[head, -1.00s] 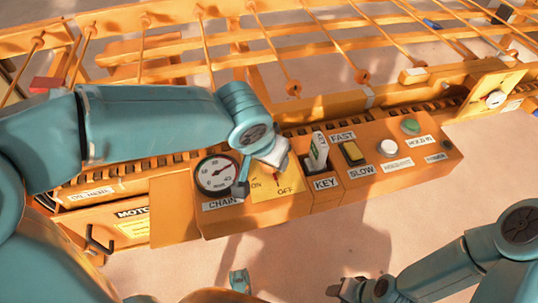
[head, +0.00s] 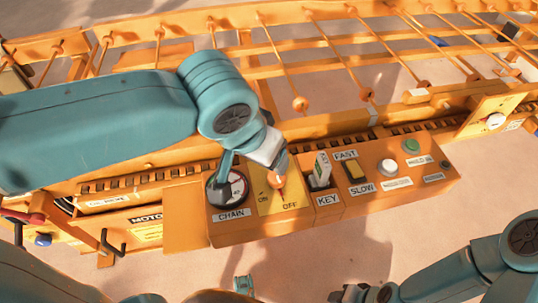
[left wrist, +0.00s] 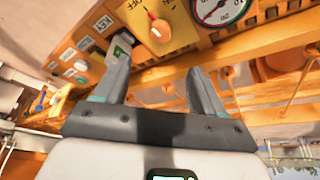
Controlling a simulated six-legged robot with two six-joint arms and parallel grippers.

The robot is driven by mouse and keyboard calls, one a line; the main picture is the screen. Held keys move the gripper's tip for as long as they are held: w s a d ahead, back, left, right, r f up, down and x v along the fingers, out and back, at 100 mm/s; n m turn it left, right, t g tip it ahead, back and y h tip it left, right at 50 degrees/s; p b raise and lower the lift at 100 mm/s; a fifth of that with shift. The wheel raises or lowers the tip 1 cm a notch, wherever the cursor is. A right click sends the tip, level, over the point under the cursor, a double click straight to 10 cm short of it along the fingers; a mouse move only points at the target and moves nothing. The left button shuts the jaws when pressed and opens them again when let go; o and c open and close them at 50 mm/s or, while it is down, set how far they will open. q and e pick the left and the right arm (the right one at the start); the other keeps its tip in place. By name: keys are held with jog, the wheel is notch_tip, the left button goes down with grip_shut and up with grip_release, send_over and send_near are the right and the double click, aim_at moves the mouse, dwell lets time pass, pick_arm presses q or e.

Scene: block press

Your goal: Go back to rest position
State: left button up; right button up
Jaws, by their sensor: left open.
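My left gripper (head: 245,175) hangs over the left part of the orange control box (head: 225,232). In the left wrist view its two grey fingers (left wrist: 160,72) are spread apart with nothing between them. In the head view a dark finger covers part of the chain gauge (head: 237,187). The orange ON/OFF knob (head: 278,182) sits on its yellow plate just right of the gripper. The knob also shows beyond the fingertips in the left wrist view (left wrist: 160,29). My right gripper (head: 355,294) is at the bottom edge, partly cut off; its jaw opening is unclear.
An orange rail frame (head: 300,67) runs behind. Open floor (head: 340,255) lies in front of the box.

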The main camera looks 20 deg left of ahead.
pick_arm(q)
jog(key=shift+v, duration=1.2)
jog(key=shift+s, duration=0.15)
